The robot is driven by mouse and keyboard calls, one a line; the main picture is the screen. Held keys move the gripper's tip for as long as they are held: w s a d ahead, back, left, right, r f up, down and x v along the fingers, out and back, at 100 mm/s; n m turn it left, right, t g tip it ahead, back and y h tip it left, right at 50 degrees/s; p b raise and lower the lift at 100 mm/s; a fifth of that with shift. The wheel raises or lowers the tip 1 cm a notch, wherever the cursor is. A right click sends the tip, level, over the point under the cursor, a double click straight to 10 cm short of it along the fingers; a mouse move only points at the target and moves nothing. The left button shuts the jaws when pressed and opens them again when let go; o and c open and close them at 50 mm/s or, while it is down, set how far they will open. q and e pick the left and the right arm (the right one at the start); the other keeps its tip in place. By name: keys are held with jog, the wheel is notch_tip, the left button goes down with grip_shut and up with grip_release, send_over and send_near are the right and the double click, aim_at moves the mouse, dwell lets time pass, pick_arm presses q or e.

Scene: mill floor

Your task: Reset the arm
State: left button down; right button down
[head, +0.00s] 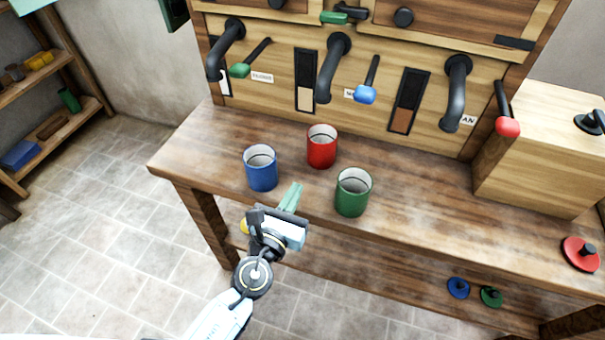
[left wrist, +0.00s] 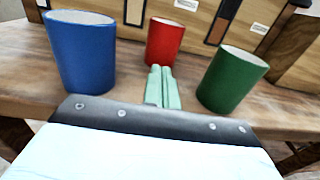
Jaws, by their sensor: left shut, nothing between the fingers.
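My left gripper (head: 293,195) is at the front edge of the wooden table, with its pale green fingers together and nothing between them. In the left wrist view the shut fingers (left wrist: 162,86) point toward the red mug. The blue mug (head: 261,168) stands to the left of the fingers, the green mug (head: 353,192) to the right, and the red mug (head: 321,146) behind. All are upright and apart from the gripper. My left arm reaches in from the bottom of the head view. My right gripper is not in view.
The table (head: 430,205) carries a wooden box (head: 540,150) and a red lid (head: 581,253) at right. A dispenser panel with black spouts (head: 333,68) and coloured levers rises behind. Blue (head: 458,288) and green (head: 491,296) lids lie below. A shelf (head: 50,130) stands at left; floor between is clear.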

pick_arm(q)
jog(key=s+a+f+n+g+y, duration=0.15)
jog(key=s+a+f+n, duration=0.3)
jog(key=f, duration=0.45)
jog(key=s+a+f+n+g+y, duration=0.1)
jog(key=s+a+f+n+g, duration=0.25)
jog(key=f+n, duration=0.4)
jog(key=s+a+f+n+g+y, duration=0.2)
jog(key=s+a+f+n, duration=0.25)
jog(key=f, duration=0.65)
jog(key=s+a+f+n+g, duration=0.3)
jog(key=s+a+f+n, duration=0.1)
jog(key=s, duration=0.5)
jog(key=s+a+f+n+g+y, duration=0.1)
jog(key=s+a+f+n+g, duration=0.2)
jog(key=s+f+n, duration=0.3)
jog(key=s+a+f+n+g, duration=0.3)
jog(key=s+a+f+n, duration=0.2)
jog(key=s+n, duration=0.5)
jog(key=shift+s+a+f, duration=0.15)
jog(key=shift+s+f, duration=0.15)
jog(key=shift+s, duration=0.95)
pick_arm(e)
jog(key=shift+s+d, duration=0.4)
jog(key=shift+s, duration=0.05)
pick_arm(q)
jog(key=shift+y, duration=0.25)
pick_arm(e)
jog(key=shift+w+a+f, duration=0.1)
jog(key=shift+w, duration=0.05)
